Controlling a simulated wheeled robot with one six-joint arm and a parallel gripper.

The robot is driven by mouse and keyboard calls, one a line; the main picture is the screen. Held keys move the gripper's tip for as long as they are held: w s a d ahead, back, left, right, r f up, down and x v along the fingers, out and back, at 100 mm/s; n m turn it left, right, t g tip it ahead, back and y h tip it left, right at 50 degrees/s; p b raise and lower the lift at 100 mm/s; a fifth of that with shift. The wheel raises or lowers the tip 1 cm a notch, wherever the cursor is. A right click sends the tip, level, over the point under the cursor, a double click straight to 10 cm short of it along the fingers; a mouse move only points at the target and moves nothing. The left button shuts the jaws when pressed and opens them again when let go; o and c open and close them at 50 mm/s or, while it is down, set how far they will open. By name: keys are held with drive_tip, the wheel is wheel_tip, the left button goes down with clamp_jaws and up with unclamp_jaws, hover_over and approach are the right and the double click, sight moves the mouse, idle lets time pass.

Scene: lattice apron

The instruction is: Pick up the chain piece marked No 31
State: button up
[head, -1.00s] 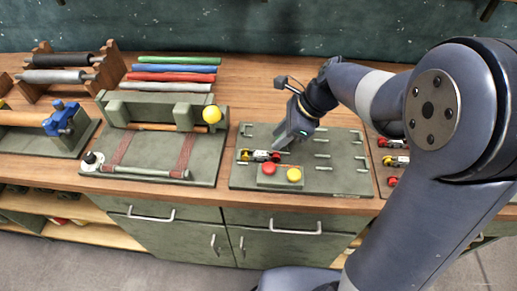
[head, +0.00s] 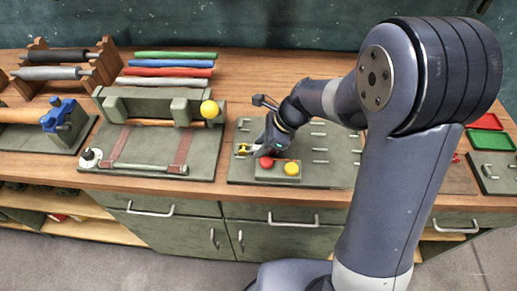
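A small chain piece (head: 243,149) with a yellow end lies at the left of a grey-green board (head: 240,174) with several metal pegs. Most of the piece is hidden behind my gripper. My gripper (head: 261,150) points down over the board, at or just above the chain piece, close behind the red button. Its fingers are too small and too covered to tell open from shut, or whether they touch the piece. No number mark can be read from here.
A block with a red button (head: 266,162) and a yellow button (head: 292,169) sits at the board's front. To the left stands a fixture with a yellow ball (head: 209,109). Red (head: 487,121) and green (head: 491,140) trays lie at the far right.

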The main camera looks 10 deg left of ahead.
drive_tip(key=shift+f, duration=0.25)
drive_tip(key=shift+c, duration=0.4)
clamp_jaws()
